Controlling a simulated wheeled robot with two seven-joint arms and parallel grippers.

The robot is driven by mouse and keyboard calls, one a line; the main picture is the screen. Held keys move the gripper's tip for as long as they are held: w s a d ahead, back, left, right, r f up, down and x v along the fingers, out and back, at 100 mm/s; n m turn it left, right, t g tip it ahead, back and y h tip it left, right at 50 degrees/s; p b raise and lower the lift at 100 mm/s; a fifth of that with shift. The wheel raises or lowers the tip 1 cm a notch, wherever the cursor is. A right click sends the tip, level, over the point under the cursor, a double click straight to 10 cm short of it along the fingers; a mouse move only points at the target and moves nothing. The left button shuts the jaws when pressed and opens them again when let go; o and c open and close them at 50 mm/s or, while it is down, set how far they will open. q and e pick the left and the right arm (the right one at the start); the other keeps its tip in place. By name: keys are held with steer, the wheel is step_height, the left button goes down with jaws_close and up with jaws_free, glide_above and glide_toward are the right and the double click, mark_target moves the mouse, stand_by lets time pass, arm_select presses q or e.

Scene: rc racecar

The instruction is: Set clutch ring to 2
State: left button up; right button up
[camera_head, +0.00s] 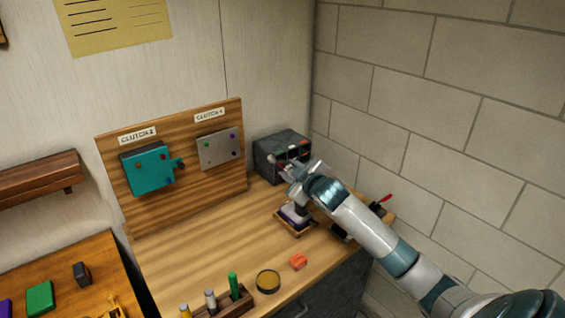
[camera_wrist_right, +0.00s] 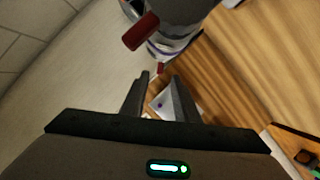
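A dark upright tool, grey with a white and purple band, stands in a small wooden tray (camera_head: 299,232) under my right gripper. In the right wrist view the tool's grey body (camera_wrist_right: 185,12) is at the top, with a red tab (camera_wrist_right: 141,31) and a pale band (camera_wrist_right: 165,48) that may be the clutch ring. No setting on it is readable. My right gripper (camera_wrist_right: 160,77) has its fingers a little apart, with a visible gap and nothing clearly between them. In the head view the right gripper (camera_head: 284,168) is above the tool, partly hidden by its wrist. My left gripper is not in view.
A wooden board holds a teal box (camera_head: 147,170) under a clutch label and a grey plate (camera_head: 219,150) under another. A dark box (camera_head: 270,157) stands in the corner. An orange piece (camera_head: 298,261), a round dish (camera_head: 268,281) and a peg rack (camera_head: 232,307) lie in front.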

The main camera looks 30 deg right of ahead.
mark_target(281, 165)
steer(key=shift+p+x, duration=0.95)
steer(key=shift+x, duration=2.1)
jaws_close()
